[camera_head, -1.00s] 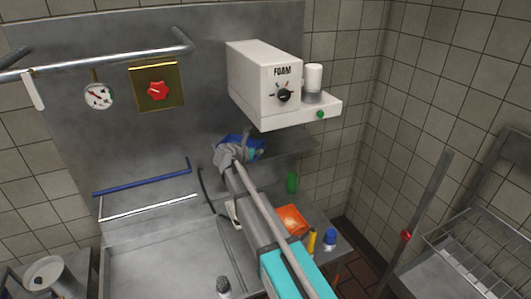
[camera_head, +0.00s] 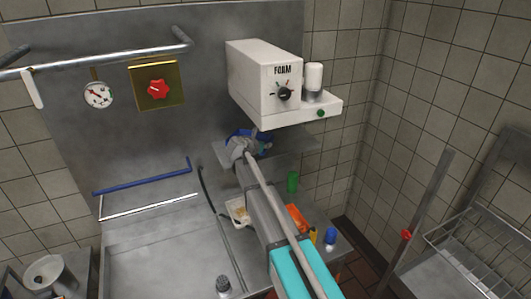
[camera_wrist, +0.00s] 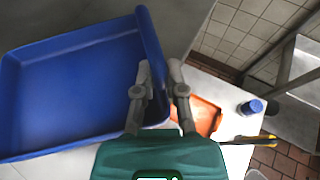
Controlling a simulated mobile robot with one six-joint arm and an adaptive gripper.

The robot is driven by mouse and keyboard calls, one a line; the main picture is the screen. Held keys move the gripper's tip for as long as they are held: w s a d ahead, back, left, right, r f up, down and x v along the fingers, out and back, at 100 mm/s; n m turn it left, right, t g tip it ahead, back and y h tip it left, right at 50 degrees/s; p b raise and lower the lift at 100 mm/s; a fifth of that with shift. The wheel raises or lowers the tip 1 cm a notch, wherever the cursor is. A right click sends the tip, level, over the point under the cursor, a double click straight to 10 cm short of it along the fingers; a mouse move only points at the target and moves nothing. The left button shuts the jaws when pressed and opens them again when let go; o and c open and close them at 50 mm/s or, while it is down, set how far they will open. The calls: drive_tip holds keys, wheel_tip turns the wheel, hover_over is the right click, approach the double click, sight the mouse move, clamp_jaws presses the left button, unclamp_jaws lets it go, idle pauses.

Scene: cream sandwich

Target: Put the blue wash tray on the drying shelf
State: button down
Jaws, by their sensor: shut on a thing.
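The blue wash tray (camera_wrist: 70,85) fills the left of the wrist view, empty inside. My gripper (camera_wrist: 163,82) is shut on its right-hand wall. In the head view the tray (camera_head: 264,137) is small and mostly hidden behind my gripper (camera_head: 243,147). It is at a grey metal shelf (camera_head: 290,142) below the white foam machine. I cannot tell whether the tray touches the shelf. Which surface is the drying shelf is not marked.
The foam machine (camera_head: 262,75) overhangs the tray closely. Below are an orange tray (camera_head: 298,217), a green container (camera_head: 293,182), a blue-capped bottle (camera_head: 330,235) and a white dish (camera_head: 237,211). A wire rack (camera_head: 480,245) stands at the right. The sink basin (camera_head: 160,255) is open at left.

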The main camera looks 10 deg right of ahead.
sight(266, 152)
drive_tip(key=shift+a+f+b, duration=0.1)
drive_tip(key=shift+f+b, duration=1.1)
drive_tip(key=shift+f, duration=0.4)
drive_tip(key=c, duration=0.7)
unclamp_jaws()
drive_tip(key=shift+s+r, duration=0.15)
drive_tip(key=shift+s, duration=0.05)
drive_tip(key=p+v, duration=0.4)
drive_tip(key=v, duration=0.7)
drive_tip(key=shift+s+a+p, duration=0.25)
drive_tip(key=shift+a+p, duration=0.05)
drive_tip(key=shift+p, duration=0.05)
